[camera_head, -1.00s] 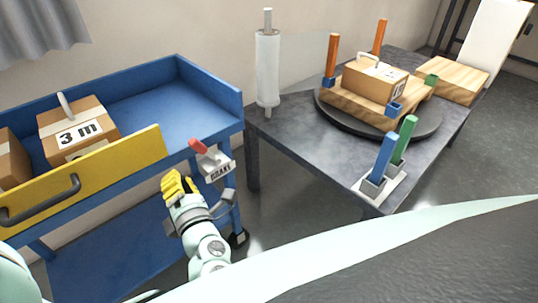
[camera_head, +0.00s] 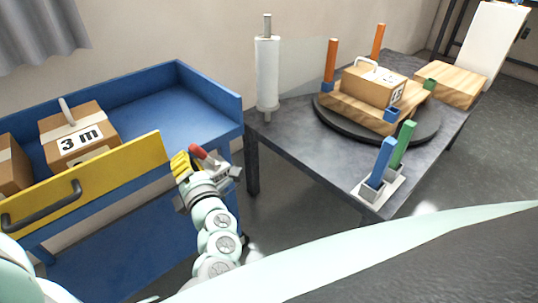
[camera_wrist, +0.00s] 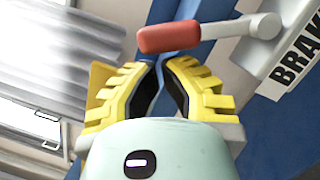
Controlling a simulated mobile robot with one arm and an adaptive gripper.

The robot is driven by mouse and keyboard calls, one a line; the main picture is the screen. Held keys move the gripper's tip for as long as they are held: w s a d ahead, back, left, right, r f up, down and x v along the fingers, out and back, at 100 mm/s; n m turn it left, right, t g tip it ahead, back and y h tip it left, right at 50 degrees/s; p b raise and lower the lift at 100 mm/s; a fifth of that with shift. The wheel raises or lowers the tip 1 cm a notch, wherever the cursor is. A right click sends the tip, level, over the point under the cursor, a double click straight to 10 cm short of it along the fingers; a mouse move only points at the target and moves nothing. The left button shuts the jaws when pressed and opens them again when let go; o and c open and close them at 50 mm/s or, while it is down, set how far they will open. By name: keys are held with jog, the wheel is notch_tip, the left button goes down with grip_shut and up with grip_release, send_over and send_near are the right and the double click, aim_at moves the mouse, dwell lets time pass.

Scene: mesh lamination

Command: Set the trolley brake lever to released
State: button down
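The blue trolley (camera_head: 205,90) stands at the left. Its brake lever has a red handle (camera_head: 197,151), which shows close to my gripper (camera_head: 181,163) at the trolley's near right corner. In the wrist view the red handle (camera_wrist: 170,37) lies just beyond my yellow fingertips (camera_wrist: 160,64), on a grey arm running right to a round pivot (camera_wrist: 266,26). The white label beside it reads "BRAK" (camera_wrist: 298,55); its end is cut off. My fingers look apart with a gap between their black pads, and nothing shows between them. Whether a fingertip touches the handle I cannot tell.
A yellow panel (camera_head: 105,178) with a dark handle (camera_head: 40,207) fronts the trolley, left of my gripper. A box marked "3 m" (camera_head: 78,137) sits on the trolley. A dark table (camera_head: 300,140) with a turntable (camera_head: 425,128) and upright posts stands to the right.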

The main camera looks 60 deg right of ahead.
jog(key=shift+w, duration=0.15)
jog(key=shift+d+r+m, duration=0.25)
jog(key=shift+r+m, duration=0.2)
jog(key=shift+m, duration=0.35)
jog(key=d+r+m+p, duration=0.1)
jog(key=m+p, duration=0.1)
jog(key=s+d+r+m+g+p, duration=0.1)
jog(key=d+r+m+p, duration=0.1)
jog(key=p, duration=0.1)
jog(key=shift+m, duration=0.4)
jog(key=d+m+p, duration=0.2)
jog(key=p, duration=0.1)
jog(key=shift+s+r+g+y+p, duration=0.2)
jog(key=shift+g+y+p, duration=0.1)
jog(key=shift+g+y, duration=0.1)
jog(key=shift+s+d+f+m+g+p, duration=0.15)
jog(key=shift+d+m+p, duration=0.1)
jog(key=shift+d+m, duration=0.25)
jog(key=shift+d+f+m+g+p, duration=0.15)
jog(key=shift+d+m+p, duration=0.15)
jog(key=shift+m, duration=0.3)
jog(key=shift+s+d, duration=0.2)
jog(key=shift+d, duration=0.35)
